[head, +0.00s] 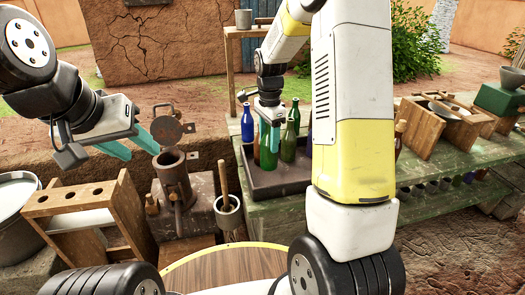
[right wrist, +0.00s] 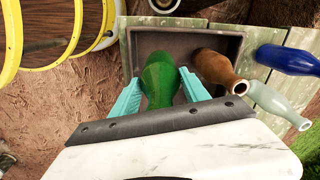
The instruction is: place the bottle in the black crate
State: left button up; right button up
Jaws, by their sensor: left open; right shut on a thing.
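My right gripper (head: 269,108) is shut on a green bottle (head: 268,148), held upright over the black crate (head: 262,190). In the right wrist view the green bottle (right wrist: 159,80) is between the two teal fingers, against the crate's inside (right wrist: 180,42). I cannot tell whether its base touches the crate floor. Another green bottle (head: 291,130) stands just right of it in the head view. A brown bottle (right wrist: 214,68) shows at the crate's right side in the wrist view. My left gripper (head: 140,143) is open and empty, well left of the crate.
A blue bottle (head: 247,122) stands behind the crate, on the green plank table (head: 428,180). The wrist view also shows a pale bottle (right wrist: 272,102). A wooden rack (head: 75,198) and a metal pot with raised lid (head: 172,172) are below my left gripper. Wooden boxes (head: 432,125) stand right.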

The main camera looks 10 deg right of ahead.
aim_at(269, 157)
jog(key=shift+f, duration=3.45)
jog(key=shift+f, duration=0.15)
jog(key=o, duration=1.6)
jog(key=shift+c, duration=0.2)
